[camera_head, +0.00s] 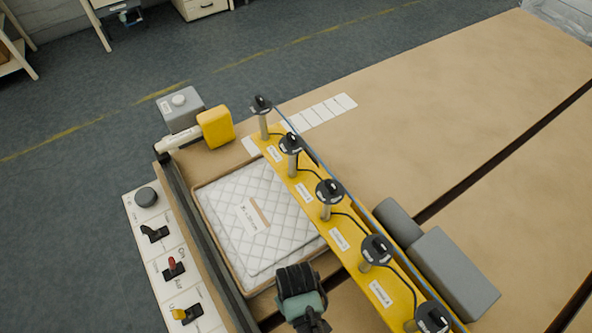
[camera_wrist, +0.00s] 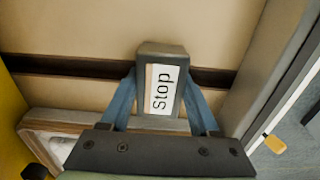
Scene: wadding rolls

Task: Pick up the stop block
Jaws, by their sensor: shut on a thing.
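The stop block (camera_wrist: 162,88) is a dark grey block with a white label reading "stop", in the middle of the wrist view. My gripper (camera_wrist: 160,95) has its two blue fingers on either side of the block, shut on it. In the head view my gripper (camera_head: 303,312) is at the bottom centre, in front of the quilted pad tray. The block cannot be made out there. Whether the block touches the surface below cannot be told.
A yellow beam (camera_head: 340,240) with several black-topped posts runs close to the right of my gripper. A tray (camera_head: 199,200) holds a white quilted pad. A switch panel (camera_head: 150,255) lies at left. Grey blocks (camera_head: 455,277) lie to the right. The brown table (camera_head: 470,110) is clear at upper right.

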